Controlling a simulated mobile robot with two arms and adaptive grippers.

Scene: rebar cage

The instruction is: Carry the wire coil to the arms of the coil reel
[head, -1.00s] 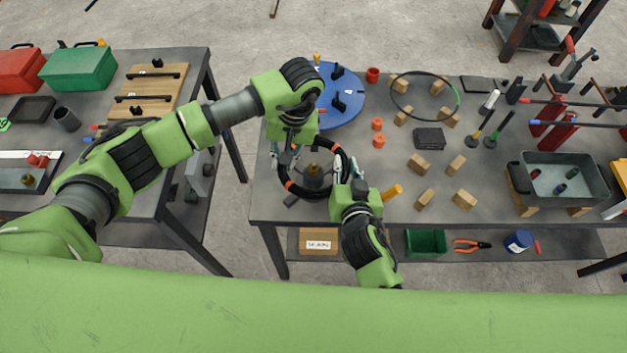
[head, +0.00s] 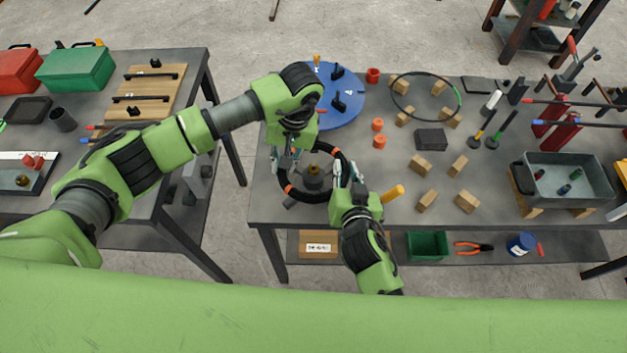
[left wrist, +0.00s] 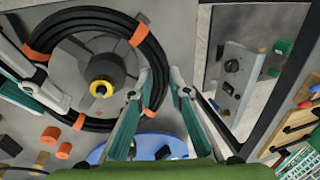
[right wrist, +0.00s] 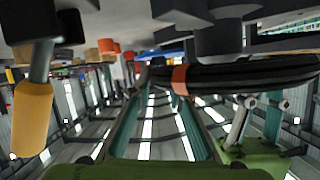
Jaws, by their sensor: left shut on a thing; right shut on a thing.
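The wire coil (head: 334,151) is a black ring with orange bands. In the head view it surrounds the reel's brass-coloured hub (head: 313,177), near the bench's front left; its height above the reel is unclear. In the left wrist view the coil (left wrist: 150,42) rings the yellow-topped hub (left wrist: 100,88) and grey reel base, off-centre. My left gripper (head: 279,160) is shut on the coil's left side; its fingers straddle the ring in its wrist view (left wrist: 163,92). My right gripper (head: 347,172) is shut on the right side. The coil also crosses the right wrist view (right wrist: 240,78). The reel's arms are mostly hidden.
A blue disc (head: 342,108) with black knobs lies behind the coil. A yellow handle (head: 393,192) lies right of my right gripper. Orange cups (head: 379,142) and wooden blocks (head: 421,165) stand further right. A gap separates this bench from the left table (head: 190,70).

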